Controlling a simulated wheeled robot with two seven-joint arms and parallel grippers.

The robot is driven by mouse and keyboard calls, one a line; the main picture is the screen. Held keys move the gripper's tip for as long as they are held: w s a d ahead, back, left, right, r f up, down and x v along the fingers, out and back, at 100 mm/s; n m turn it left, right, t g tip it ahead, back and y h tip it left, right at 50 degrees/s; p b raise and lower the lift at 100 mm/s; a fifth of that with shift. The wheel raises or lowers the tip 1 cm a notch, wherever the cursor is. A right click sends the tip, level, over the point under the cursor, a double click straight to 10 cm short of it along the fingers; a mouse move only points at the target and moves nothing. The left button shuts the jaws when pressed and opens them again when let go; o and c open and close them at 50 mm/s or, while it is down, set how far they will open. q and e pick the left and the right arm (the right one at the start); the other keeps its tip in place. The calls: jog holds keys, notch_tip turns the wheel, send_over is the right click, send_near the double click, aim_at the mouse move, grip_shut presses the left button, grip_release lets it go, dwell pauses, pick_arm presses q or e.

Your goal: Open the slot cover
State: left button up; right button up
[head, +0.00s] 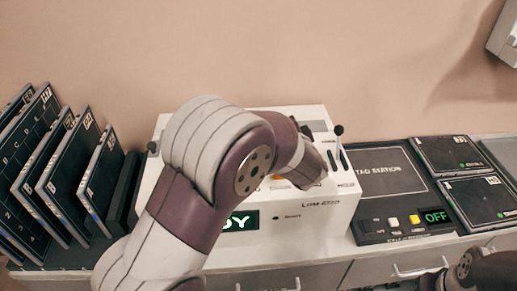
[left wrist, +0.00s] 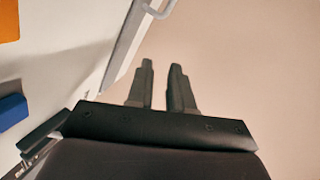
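The white machine (head: 315,215) stands on the counter in the middle of the head view, with a lit green display partly covered by my left arm. The slot cover cannot be made out in the head view, where my arm hides much of the machine's top. In the left wrist view, my left gripper (left wrist: 162,88) has two dark fingers apart with nothing between them. Beside them is a white surface with a grey edge strip (left wrist: 124,45) and a pale handle (left wrist: 160,8); I cannot tell whether this is the cover. My right gripper is out of view.
A lever with a black knob (head: 339,131) stands up from the machine's right side. A rack of dark plates (head: 45,190) is at left. The tag station (head: 385,172), reading OFF, and dark tiles (head: 447,153) are at right. An orange patch (left wrist: 8,20) and a blue block (left wrist: 12,110) show at left.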

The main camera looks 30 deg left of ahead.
pick_arm(q)
jog(key=s+a+f+g+y+b, duration=0.1)
jog(key=a+y, duration=0.1)
jog(key=s+a+f+g+y+b, duration=0.1)
jog(key=s+a+f+y, duration=0.1)
jog(key=y, duration=0.1)
jog(key=shift+f+g, duration=0.1)
jog(key=shift+g, duration=0.2)
jog(key=b+x, duration=0.1)
jog(key=x, duration=1)
jog(key=shift+a+b, duration=0.3)
jog(key=shift+a, duration=0.1)
jog(key=shift+w+a, duration=0.25)
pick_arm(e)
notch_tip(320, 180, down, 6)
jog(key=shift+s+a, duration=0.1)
pick_arm(q)
grip_shut()
